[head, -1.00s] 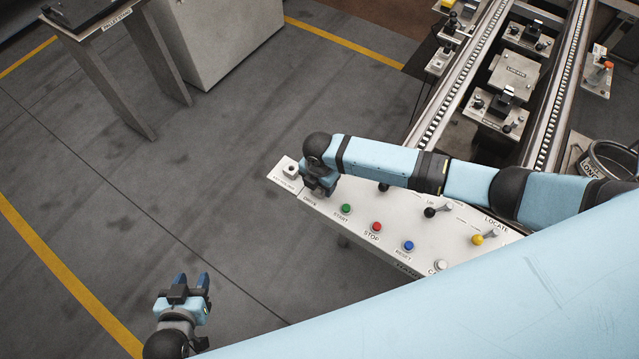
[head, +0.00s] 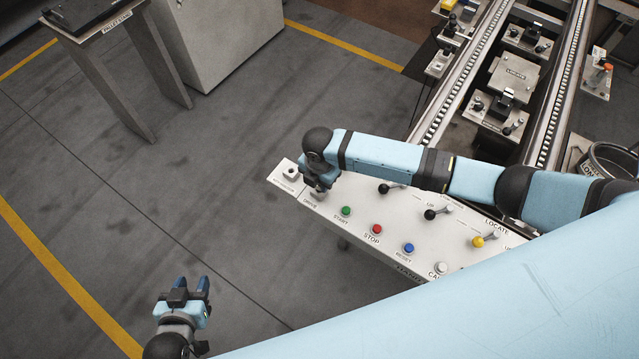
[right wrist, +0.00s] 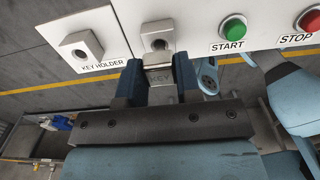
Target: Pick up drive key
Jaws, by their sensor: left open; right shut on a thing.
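The drive key (right wrist: 159,76), a grey block marked KEY, is between the fingers of my right gripper (right wrist: 158,84) in the right wrist view. The gripper is shut on it. Just beyond it is the drive switch socket (right wrist: 157,42) on the white panel. Whether the key is fully clear of the socket cannot be told. In the head view my right gripper (head: 319,190) is over the panel's left end and hides the key. My left gripper (head: 187,285) is open and empty above the floor at the lower left.
The key holder (head: 290,172) is left of my right gripper. The control panel (head: 330,205) carries a green START button (head: 346,210), a red STOP button (head: 376,229) and several levers. A conveyor (head: 460,80) lies behind.

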